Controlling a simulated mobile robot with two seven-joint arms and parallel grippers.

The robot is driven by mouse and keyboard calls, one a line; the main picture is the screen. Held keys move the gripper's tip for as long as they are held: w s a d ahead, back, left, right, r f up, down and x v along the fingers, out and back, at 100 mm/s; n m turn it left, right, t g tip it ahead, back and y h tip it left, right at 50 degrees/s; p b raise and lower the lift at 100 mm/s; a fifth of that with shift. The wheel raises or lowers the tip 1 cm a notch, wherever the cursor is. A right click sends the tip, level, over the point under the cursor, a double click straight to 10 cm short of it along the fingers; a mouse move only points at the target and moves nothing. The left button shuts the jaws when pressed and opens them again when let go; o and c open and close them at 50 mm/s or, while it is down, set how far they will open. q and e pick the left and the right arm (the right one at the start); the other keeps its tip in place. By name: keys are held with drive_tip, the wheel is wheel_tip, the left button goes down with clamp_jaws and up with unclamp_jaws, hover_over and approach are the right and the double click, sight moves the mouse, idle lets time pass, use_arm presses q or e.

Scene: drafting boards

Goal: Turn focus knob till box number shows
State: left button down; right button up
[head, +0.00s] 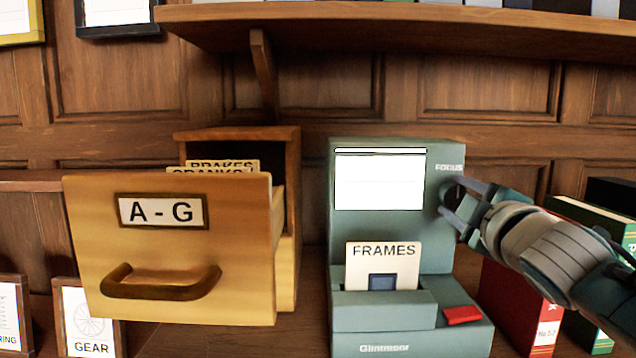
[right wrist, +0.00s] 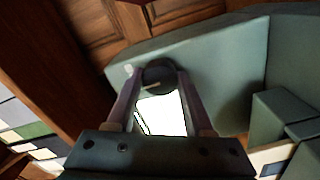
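The teal-grey viewer (head: 390,225) stands on the counter. Its lit screen (head: 380,182) is white and almost blank, with faint lines and no readable number. A card marked FRAMES (head: 383,263) stands in the slot below the screen. The dark focus knob (head: 452,194) is on the viewer's right side under the word FOCUS. My right gripper (head: 450,202) has its fingers on both sides of the knob. In the right wrist view, the round knob (right wrist: 158,76) fills the gap between the fingertips, which appear to touch it. My left gripper is not in view.
An open wooden drawer marked A - G (head: 170,250) juts out to the left of the viewer, with index cards inside. A red button (head: 462,315) is on the viewer's base. Red and green books (head: 520,300) stand at the right under my right arm. A shelf (head: 400,25) runs above.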

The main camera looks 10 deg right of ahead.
clamp_jaws()
idle(0.4)
drive_tip(key=n, duration=0.6)
